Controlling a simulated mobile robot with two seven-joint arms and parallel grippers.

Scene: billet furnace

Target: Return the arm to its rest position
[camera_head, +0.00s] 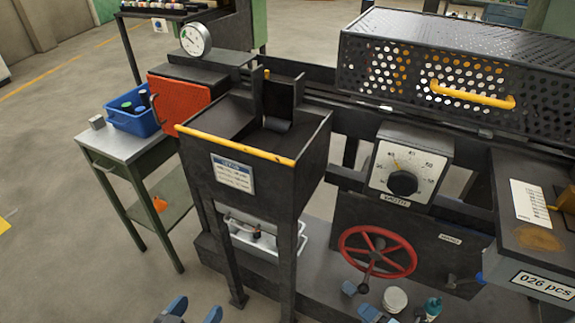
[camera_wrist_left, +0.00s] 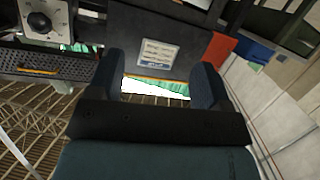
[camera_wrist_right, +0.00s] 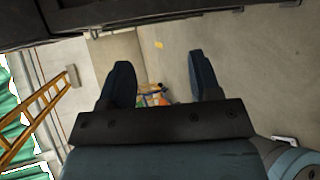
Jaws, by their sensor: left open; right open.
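My left gripper (camera_head: 193,309) is at the bottom edge of the head view, in front of the black hopper. Its two blue fingers are apart with nothing between them. The left wrist view also shows this gripper (camera_wrist_left: 164,85) open and empty, with the hopper's label plate beyond it. My right gripper (camera_head: 360,300) is low in the head view, below the red handwheel (camera_head: 377,252). In the right wrist view the right gripper (camera_wrist_right: 160,78) has its fingers wide apart and empty, with floor beyond. Most of both arms is out of the head view.
The black hopper (camera_head: 262,185) with a yellow front bar stands at the centre. A side table (camera_head: 125,148) with a blue bin (camera_head: 132,118) is at left. The dial box (camera_head: 410,165), perforated guard (camera_head: 455,70) and counter box (camera_head: 535,235) are at right. Open floor lies at lower left.

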